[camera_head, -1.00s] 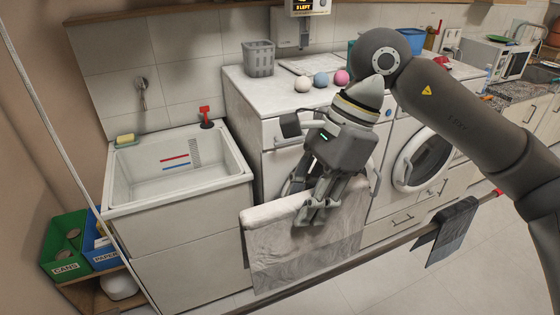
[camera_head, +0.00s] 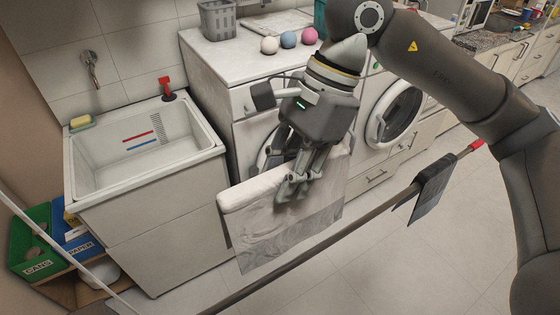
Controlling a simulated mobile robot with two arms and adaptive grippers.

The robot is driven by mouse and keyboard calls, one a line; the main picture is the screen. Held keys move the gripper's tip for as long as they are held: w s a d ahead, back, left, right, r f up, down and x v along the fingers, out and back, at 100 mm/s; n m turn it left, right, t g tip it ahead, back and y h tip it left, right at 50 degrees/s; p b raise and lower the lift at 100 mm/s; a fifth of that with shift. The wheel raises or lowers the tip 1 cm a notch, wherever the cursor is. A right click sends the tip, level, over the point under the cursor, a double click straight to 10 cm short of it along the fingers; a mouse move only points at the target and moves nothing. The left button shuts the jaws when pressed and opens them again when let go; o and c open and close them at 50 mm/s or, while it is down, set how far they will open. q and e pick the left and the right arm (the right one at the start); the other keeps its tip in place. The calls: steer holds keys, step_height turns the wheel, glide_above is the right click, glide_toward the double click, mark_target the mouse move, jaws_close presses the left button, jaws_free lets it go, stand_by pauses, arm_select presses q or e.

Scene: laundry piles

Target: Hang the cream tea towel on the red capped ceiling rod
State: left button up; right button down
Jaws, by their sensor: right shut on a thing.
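The cream tea towel (camera_head: 285,228) hangs folded from my right gripper (camera_head: 293,190), which is shut on its top fold. The towel has a grey band low down and hangs in front of the machines, apart from the rod as far as I can tell. The long ceiling rod (camera_head: 335,233) runs diagonally from the bottom to the right, and its red cap (camera_head: 476,145) is at the far right end. The rod passes close below the towel in the picture; the gap in depth is hard to judge. My left gripper is not in view.
A dark cloth (camera_head: 432,184) hangs on the rod near the red cap. A sink (camera_head: 150,160) stands at the left, with green (camera_head: 30,245) and blue (camera_head: 75,243) bins below. Balls and a grey basket (camera_head: 217,20) sit on the counter. Rod between towel and dark cloth is bare.

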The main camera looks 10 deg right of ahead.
steer(key=s+d, duration=0.1)
steer(key=s, duration=0.2)
steer(key=b, duration=0.3)
glide_above(297, 260)
step_height(297, 260, down, 4)
arm_select(q)
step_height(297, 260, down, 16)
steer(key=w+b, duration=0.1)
steer(key=b, duration=1.2)
arm_select(e)
steer(key=f, duration=1.2)
steer(key=shift+w+d, duration=0.15)
steer(key=shift+d, duration=0.2)
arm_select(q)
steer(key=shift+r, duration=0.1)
arm_select(e)
steer(key=c, duration=1)
jaws_free()
steer(key=shift+c, duration=0.2)
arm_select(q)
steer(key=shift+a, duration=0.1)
